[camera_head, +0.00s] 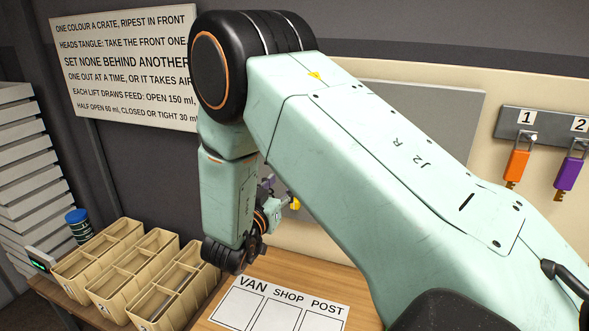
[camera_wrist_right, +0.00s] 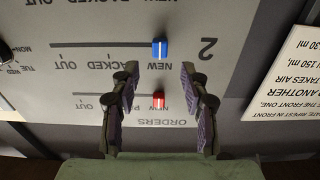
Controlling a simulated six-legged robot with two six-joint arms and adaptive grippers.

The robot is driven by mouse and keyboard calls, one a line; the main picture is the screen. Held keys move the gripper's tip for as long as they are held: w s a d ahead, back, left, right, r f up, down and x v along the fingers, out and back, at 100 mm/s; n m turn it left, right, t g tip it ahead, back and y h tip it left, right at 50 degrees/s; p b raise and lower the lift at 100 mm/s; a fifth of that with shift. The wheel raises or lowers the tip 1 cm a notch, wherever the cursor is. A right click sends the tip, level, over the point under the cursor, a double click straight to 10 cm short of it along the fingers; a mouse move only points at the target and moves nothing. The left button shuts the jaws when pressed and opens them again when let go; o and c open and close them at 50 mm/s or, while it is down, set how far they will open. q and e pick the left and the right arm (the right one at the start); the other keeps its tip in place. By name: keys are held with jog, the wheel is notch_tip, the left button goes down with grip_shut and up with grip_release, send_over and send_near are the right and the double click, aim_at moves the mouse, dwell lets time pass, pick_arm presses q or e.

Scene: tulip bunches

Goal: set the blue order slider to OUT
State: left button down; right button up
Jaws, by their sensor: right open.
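The blue order slider (camera_wrist_right: 159,48) shows in the right wrist view, which is upside down. It sits at the NEW end of its track (camera_wrist_right: 100,45) on the grey order board (camera_wrist_right: 225,18); the track runs off to the left of that picture. The red slider (camera_wrist_right: 158,101) sits at the NEW end of the track nearer the ORDERS heading. My right gripper (camera_wrist_right: 158,72) is open and empty, its fingers either side of the sliders' column, with the blue slider just beyond the fingertips. In the head view my right arm hides the sliders. My left gripper is not in view.
Wooden crates (camera_head: 165,265) stand on the bench at the lower left. A VAN SHOP POST card (camera_head: 280,307) lies beside them.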

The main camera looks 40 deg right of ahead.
jog(key=p+x, duration=0.1)
jog(key=x, duration=0.5)
jog(key=shift+d+r, duration=0.25)
jog(key=shift+d, duration=0.15)
jog(key=shift+w+a, duration=0.25)
jog(key=shift+w, duration=0.05)
jog(key=shift+c, duration=1.2)
jog(key=shift+d+f, duration=0.2)
jog(key=shift+d, duration=0.1)
jog(key=c, duration=0.3)
jog(key=shift+s+d, duration=0.15)
jog(key=c, duration=0.3)
jog(key=shift+r, duration=0.1)
grip_shut()
